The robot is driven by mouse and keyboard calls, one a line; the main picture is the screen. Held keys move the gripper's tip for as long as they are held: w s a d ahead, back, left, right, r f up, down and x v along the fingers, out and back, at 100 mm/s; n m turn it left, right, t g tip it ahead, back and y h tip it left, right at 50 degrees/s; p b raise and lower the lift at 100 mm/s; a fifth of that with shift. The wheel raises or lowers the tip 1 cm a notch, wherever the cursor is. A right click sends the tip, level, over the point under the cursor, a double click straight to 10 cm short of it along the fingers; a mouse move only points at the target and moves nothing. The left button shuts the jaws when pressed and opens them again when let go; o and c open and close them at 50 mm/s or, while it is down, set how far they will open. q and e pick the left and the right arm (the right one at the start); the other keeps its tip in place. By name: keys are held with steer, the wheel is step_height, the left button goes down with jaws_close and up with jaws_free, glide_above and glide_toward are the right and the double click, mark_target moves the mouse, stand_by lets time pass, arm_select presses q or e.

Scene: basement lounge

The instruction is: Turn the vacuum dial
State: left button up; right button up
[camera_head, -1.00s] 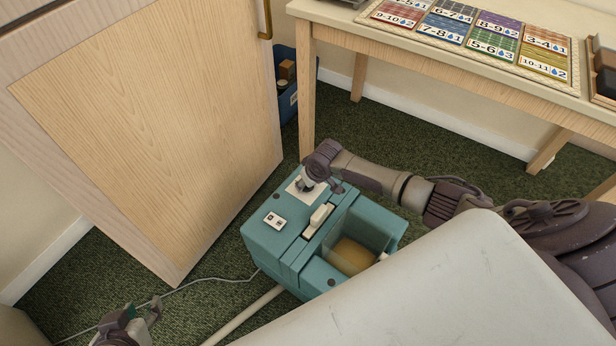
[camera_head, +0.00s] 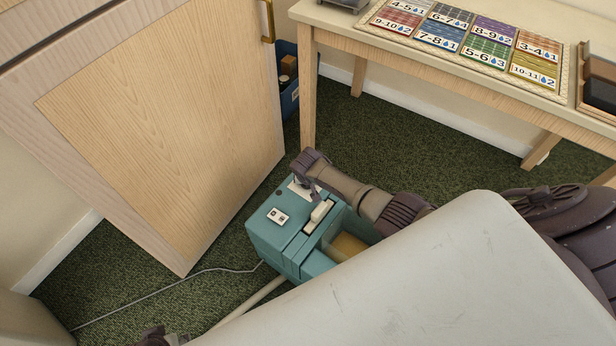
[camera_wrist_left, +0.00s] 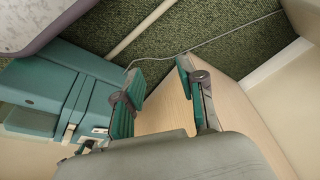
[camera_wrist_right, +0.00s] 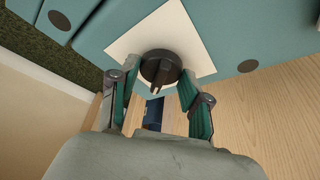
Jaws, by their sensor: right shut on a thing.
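The teal vacuum (camera_head: 285,262) stands on the carpet in the head view and also shows at the left of the left wrist view (camera_wrist_left: 75,62). Its dark round dial (camera_wrist_right: 160,68) sits on a white square plate (camera_wrist_right: 125,42) in the right wrist view. My right gripper (camera_wrist_right: 158,84) is shut on the dial, one finger on each side. In the head view my right gripper (camera_head: 303,187) covers the dial. My left gripper (camera_wrist_left: 158,88) is open and empty, apart from the vacuum; only a bit shows at the head view's bottom edge.
A wooden door (camera_head: 165,130) stands left of the vacuum. A wooden table (camera_head: 430,65) with colored cards is behind it, and a blue bin (camera_head: 288,95) stands between them. A grey cord (camera_head: 150,298) and a pale hose (camera_head: 245,303) lie on the carpet.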

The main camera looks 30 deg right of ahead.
arm_select(q)
steer(key=shift+f, duration=0.8)
arm_select(e)
steer(key=shift+a+m, duration=0.1)
steer(key=shift+m, duration=0.6)
steer(key=shift+h, duration=0.3)
steer(key=o, duration=1.1)
steer(key=shift+o, duration=0.2)
steer(key=v, duration=1.2)
steer(key=shift+w, duration=0.2)
